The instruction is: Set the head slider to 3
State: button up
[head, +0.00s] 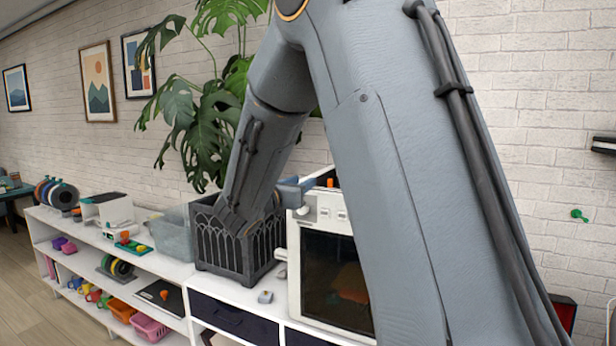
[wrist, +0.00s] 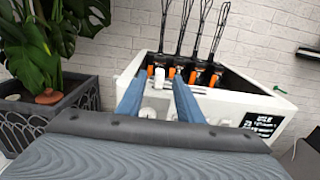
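A white machine (head: 297,262) with a dark front window stands on the shelf, partly hidden by my arm in the head view. In the wrist view its white top (wrist: 225,108) holds a dark recess with orange parts and thin black cables. My gripper (wrist: 159,82) has two blue fingers spread apart over the machine's front edge. A small white upright knob (wrist: 158,77) shows between the fingertips, with no clear contact. I cannot tell whether it is the head slider, and no scale marks are legible. In the head view my gripper (head: 299,187) is at the machine's upper left.
A dark lattice planter (head: 215,243) with a large leafy plant stands just left of the machine. A clear bin (head: 172,233) is further left. A small dark screen (wrist: 263,122) is on the machine's right front. A small grey item (head: 265,297) lies on the shelf in front.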

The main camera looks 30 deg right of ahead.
jog(key=shift+p+x, duration=0.7)
jog(key=shift+x, duration=1.5)
jog(key=shift+c, duration=0.2)
grip_shut()
